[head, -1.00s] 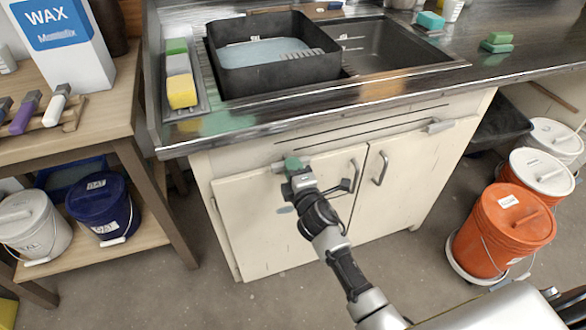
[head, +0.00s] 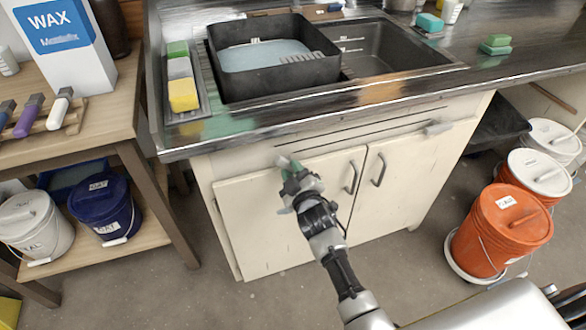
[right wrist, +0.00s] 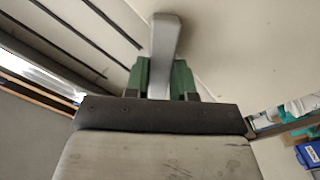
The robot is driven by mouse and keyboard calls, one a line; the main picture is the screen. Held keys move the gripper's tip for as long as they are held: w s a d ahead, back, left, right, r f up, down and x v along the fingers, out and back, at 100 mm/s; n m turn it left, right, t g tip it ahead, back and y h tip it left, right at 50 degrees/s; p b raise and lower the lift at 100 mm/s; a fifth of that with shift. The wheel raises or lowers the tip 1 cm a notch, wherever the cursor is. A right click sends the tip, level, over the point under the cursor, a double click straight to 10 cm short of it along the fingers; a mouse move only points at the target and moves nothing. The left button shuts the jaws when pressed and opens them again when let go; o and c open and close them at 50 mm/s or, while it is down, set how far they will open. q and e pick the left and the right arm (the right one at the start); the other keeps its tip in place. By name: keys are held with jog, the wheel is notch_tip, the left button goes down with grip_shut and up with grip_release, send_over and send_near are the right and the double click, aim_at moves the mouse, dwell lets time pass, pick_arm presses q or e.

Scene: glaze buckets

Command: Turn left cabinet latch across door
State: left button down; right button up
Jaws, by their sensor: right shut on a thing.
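The left cabinet latch (right wrist: 165,45) is a grey bar at the upper edge of the pale left door (head: 250,215). In the right wrist view it stands upright between two green fingertips. My right gripper (head: 290,169) is shut on this latch, and in the right wrist view (right wrist: 162,80) the fingers sit on both sides of it. In the head view the gripper hides most of the latch, so its exact angle is hard to tell there. My left gripper is not in view.
The right latch (head: 438,128) lies along the top of the right door (head: 410,175). Door handles (head: 352,177) stick out to the right of my gripper. The sink counter (head: 330,110) overhangs above. Orange bucket (head: 500,232) stands at right; a wooden shelf (head: 155,205) is at left.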

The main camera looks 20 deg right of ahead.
jog(key=shift+m+p, duration=1.45)
jog(key=shift+m, duration=2.75)
jog(key=shift+f, duration=0.1)
jog(key=o, duration=0.9)
jog(key=s, duration=1.1)
jog(key=shift+d, duration=0.2)
jog(key=shift+w, duration=0.1)
